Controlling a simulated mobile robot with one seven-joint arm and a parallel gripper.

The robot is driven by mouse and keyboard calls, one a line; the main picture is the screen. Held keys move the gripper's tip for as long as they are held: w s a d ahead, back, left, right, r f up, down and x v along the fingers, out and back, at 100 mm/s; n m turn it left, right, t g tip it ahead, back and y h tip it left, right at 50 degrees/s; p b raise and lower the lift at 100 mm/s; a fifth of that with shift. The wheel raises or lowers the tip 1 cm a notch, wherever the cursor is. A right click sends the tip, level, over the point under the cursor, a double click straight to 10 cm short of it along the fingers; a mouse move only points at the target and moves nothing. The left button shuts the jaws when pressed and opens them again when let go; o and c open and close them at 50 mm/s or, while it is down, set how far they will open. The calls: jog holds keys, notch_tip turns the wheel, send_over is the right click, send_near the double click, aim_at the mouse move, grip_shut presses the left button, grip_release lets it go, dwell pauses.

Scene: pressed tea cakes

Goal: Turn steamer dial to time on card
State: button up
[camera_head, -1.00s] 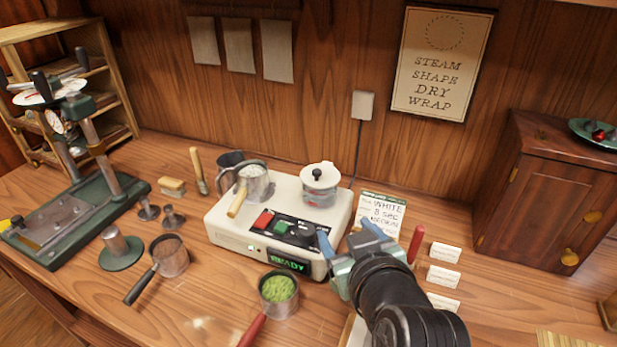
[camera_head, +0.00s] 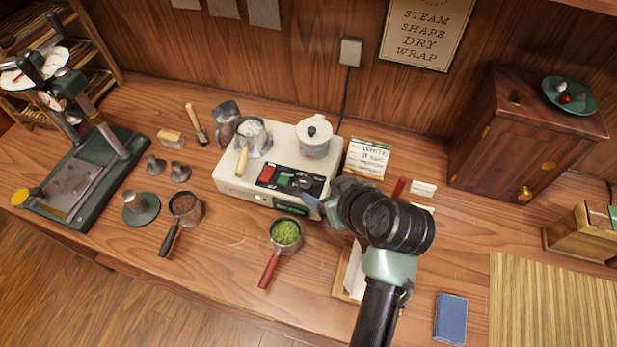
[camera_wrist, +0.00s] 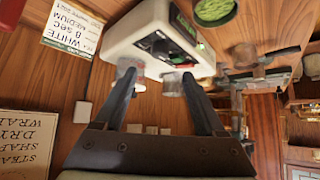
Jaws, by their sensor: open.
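The cream steamer (camera_head: 236,172) stands at the back of the table, with a dark control panel holding a red button (camera_head: 267,173), a green button (camera_head: 284,180) and a dark dial area (camera_head: 305,185). The dial's setting is too small to read. The card (camera_head: 368,158) stands right of the steamer; in the wrist view the card (camera_wrist: 70,32) reads "WHITE, 8 SEC, MEDIUM". My gripper (camera_head: 320,200) is at the panel's right front corner, partly hidden by my wrist. In the wrist view my gripper (camera_wrist: 159,78) is open and empty, its fingers spread toward the steamer (camera_wrist: 122,38). I cannot tell whether they touch it.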

aim_at(306, 183)
jog(key=x, duration=0.9)
jog(key=shift+a+p, duration=0.1)
jog(key=shift+p, duration=0.2)
grip_shut()
